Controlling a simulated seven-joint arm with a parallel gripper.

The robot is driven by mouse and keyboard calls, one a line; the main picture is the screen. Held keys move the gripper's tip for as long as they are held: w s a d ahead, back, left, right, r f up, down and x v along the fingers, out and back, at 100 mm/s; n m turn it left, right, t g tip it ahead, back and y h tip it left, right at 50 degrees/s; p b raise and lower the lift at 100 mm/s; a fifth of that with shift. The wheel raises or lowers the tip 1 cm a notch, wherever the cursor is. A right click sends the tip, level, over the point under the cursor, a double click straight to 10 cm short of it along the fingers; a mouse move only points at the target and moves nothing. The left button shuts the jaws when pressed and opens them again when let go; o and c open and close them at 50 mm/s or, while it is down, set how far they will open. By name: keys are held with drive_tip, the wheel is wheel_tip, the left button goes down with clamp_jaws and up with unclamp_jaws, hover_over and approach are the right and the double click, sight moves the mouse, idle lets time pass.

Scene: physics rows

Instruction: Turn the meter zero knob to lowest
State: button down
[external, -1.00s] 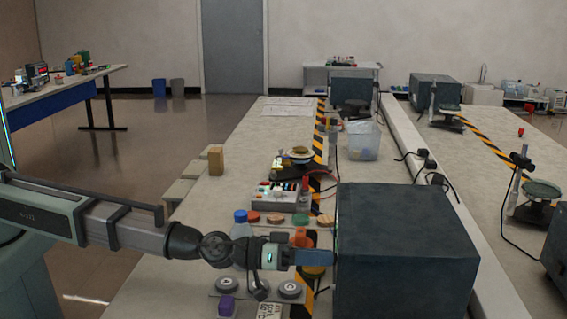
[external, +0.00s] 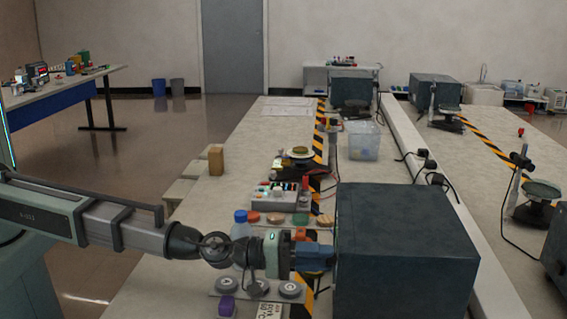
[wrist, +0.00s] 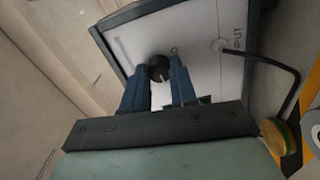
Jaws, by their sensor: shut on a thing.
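The meter is a large dark box (external: 405,250) on the bench. Its pale front panel (wrist: 205,50) faces my gripper and shows tilted in the wrist view. A round black knob (wrist: 159,68) stands out from the panel, between the tips of my gripper's blue fingers (wrist: 167,72). My gripper (external: 328,257) points straight at the panel in the external view and is shut on the knob. The box hides the panel and knob there. The knob's pointer and any scale are too small to read.
A black cable (wrist: 285,65) plugs into the panel beside the knob. A control box with colored parts (external: 275,195), a blue-capped bottle (external: 240,225), grey discs (external: 227,284) and a purple block (external: 226,305) stand near my arm. A wooden block (external: 216,160) stands farther back.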

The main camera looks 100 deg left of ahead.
drive_tip(key=n, duration=1.1)
drive_tip(key=shift+n, duration=0.3)
idle(0.4)
drive_tip(key=c, duration=0.9)
unclamp_jaws()
drive_tip(key=s, duration=1.3)
drive_tip(key=shift+s, duration=0.4)
